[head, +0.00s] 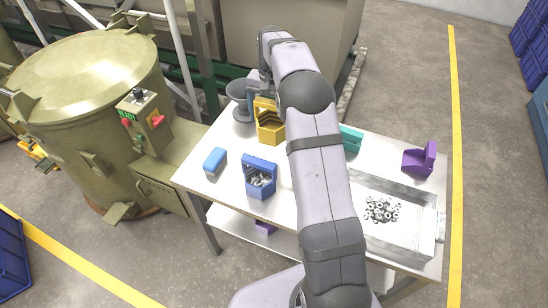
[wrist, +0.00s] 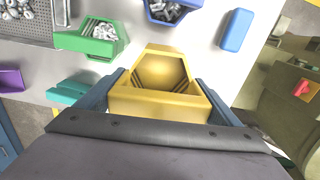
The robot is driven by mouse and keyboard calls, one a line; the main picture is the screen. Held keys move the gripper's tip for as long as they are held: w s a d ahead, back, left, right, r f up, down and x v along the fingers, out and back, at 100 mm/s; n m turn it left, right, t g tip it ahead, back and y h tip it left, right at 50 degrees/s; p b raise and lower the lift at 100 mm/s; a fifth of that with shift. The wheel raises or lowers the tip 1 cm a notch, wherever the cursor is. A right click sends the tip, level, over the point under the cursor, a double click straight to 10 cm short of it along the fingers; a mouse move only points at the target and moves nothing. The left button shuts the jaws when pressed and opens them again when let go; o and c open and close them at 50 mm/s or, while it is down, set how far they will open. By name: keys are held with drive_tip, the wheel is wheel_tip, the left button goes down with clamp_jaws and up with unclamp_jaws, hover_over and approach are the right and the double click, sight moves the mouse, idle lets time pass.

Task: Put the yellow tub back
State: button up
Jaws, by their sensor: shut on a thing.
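The yellow tub (head: 270,127) is a six-sided open bin with a raised yellow back part. It is near the back left part of the white table (head: 228,146) in the head view. My gripper (head: 264,99) is shut on it from the back side. In the wrist view the yellow tub (wrist: 160,72) sits between the two blue-grey fingers of my gripper (wrist: 165,100), and its inside looks empty. It looks about upright. I cannot tell whether its underside touches the table.
A blue tub (head: 260,181) of metal parts and a blue block (head: 215,161) stand in front. A green tub (wrist: 88,46) holds parts. A teal tub (head: 351,139), purple tub (head: 419,160) and metal tray (head: 425,226) are right. A grey dish-topped stand (head: 240,92) is close behind left.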

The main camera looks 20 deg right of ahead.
drive_tip(key=shift+w+d+f+m, duration=0.25)
drive_tip(key=shift+d+f+m, duration=0.2)
drive_tip(key=shift+f, duration=0.2)
drive_tip(key=shift+f+p, duration=1.2)
drive_tip(key=shift+f, duration=3.8)
drive_tip(key=shift+f, duration=0.15)
drive_tip(key=o, duration=1.3)
drive_tip(key=shift+c, duration=0.2)
wheel_tip(320, 180, up, 12)
drive_tip(key=b, duration=0.3)
drive_tip(key=shift+s+r, duration=0.1)
drive_tip(key=shift+r, duration=0.1)
drive_tip(key=shift+a, duration=0.1)
